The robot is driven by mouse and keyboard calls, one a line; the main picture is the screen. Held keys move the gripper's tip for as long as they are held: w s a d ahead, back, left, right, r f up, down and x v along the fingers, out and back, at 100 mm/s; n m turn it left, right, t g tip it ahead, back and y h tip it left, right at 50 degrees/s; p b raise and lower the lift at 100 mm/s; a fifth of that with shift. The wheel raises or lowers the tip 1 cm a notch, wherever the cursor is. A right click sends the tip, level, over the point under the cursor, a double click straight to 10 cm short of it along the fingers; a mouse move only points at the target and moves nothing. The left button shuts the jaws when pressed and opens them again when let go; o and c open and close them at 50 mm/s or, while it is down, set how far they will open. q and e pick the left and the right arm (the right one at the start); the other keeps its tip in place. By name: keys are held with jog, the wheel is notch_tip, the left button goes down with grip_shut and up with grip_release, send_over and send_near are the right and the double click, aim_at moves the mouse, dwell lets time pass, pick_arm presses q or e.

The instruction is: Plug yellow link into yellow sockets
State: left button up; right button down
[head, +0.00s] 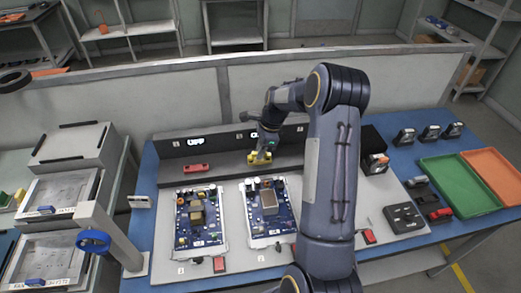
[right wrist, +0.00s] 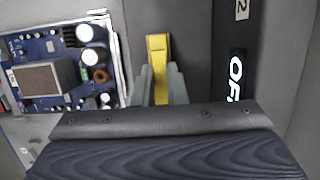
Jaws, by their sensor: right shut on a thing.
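The yellow link (head: 260,158) is at the grey back ledge, behind the right-hand circuit board, in the head view. My right gripper (head: 264,148) comes down on it from above. In the right wrist view the yellow link (right wrist: 157,50) sits between the two grey fingers of my right gripper (right wrist: 159,82), which is shut on it. Part of the link is hidden by the fingers. I cannot make out the yellow sockets clearly, nor tell whether the link is seated or apart from the ledge. My left gripper is not in view.
Two blue circuit boards (head: 203,228) (head: 286,222) lie on the grey mat. A red link (head: 195,168) rests on the ledge at left. A black block (head: 404,217), a green tray (head: 458,187) and an orange tray (head: 492,173) are at right. The ledge panel has lit displays.

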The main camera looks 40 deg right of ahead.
jog(key=shift+f, duration=0.35)
dwell(0.3)
jog(key=c, duration=0.7)
grip_release()
jog(key=shift+r, duration=0.1)
jog(key=shift+r+p, duration=2.55)
jog(key=shift+r, duration=0.95)
